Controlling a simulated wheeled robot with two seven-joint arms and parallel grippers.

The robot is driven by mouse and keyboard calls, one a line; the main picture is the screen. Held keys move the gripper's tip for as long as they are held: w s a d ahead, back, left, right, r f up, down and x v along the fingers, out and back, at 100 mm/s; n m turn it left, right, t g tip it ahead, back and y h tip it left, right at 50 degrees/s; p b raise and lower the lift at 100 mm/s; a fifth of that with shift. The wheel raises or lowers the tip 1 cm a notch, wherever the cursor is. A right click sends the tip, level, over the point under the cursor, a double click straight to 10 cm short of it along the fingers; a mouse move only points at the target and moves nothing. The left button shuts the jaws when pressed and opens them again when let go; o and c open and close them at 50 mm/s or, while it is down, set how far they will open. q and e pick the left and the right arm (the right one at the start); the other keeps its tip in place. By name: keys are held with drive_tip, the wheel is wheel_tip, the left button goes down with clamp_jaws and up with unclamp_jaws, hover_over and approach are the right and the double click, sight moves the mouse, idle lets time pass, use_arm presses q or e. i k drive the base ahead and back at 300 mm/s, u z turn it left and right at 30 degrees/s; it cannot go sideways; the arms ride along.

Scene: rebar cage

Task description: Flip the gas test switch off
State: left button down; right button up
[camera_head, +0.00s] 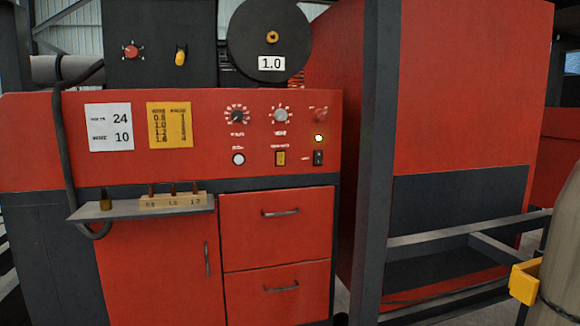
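A red welding machine (190,170) carries a control panel on its front. Low on the panel sit a yellow rocker switch (280,158) and a small black switch (318,158). The labels by both are too small to read, so I cannot tell which is the gas test switch, nor the position of either. A white round button (238,159) is to the left of the yellow switch. Neither of my grippers is in view, and nothing covers the panel.
Two dials (237,114) and a red knob (318,115) sit above the switches. A shelf (90,212) with a wooden block of tips juts out at left. A dark post (377,170) stands right of the machine. A yellow bracket (524,281) is at far right.

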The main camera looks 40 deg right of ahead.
sight(280, 157)
drive_tip(key=u, duration=0.05)
drive_tip(key=k, duration=0.5)
drive_tip(key=z, duration=1.05)
drive_tip(key=i, duration=1)
drive_tip(key=z, duration=0.05)
drive_tip(key=k, duration=0.65)
drive_tip(key=u, duration=0.5)
drive_tip(key=i, duration=1.45)
drive_tip(key=z, duration=0.5)
